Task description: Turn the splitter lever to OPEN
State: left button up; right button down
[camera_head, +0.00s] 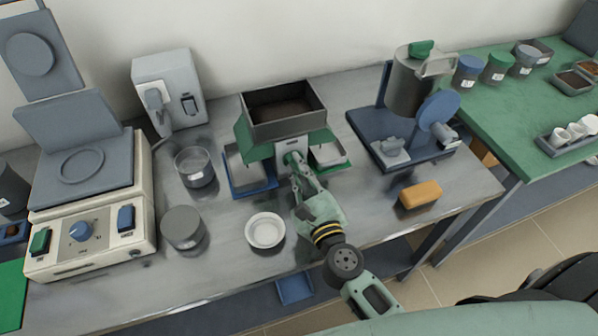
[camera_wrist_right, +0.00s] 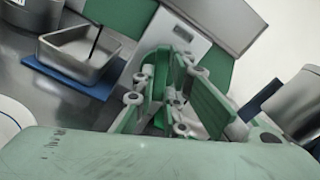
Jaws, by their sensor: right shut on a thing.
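The splitter (camera_head: 285,128) stands at the middle back of the steel bench, a dark open hopper on a body with green sloping sides. Its pale front plate (camera_wrist_right: 175,33) fills the upper middle of the right wrist view. My right gripper (camera_head: 294,163) reaches the front of the splitter from below and is shut on the lever there. The fingers (camera_wrist_right: 170,75) hide most of the lever, so its angle and any OPEN marking cannot be read. A metal pan on a blue mat (camera_head: 250,187) sits left of the splitter, another pan (camera_head: 328,153) right. My left gripper is not in view.
A white dish (camera_head: 265,231) lies left of my right forearm. A yellow block (camera_head: 420,194) lies to the right, before a blue-based machine (camera_head: 410,155).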

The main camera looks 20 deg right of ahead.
jog(key=m, duration=0.5)
jog(key=shift+f+b, duration=0.1)
jog(key=shift+b, duration=0.25)
dwell(0.4)
jog(key=c, duration=1.8)
grip_release()
jog(key=shift+s, duration=0.1)
jog(key=s, duration=1.2)
jog(key=shift+d, duration=0.2)
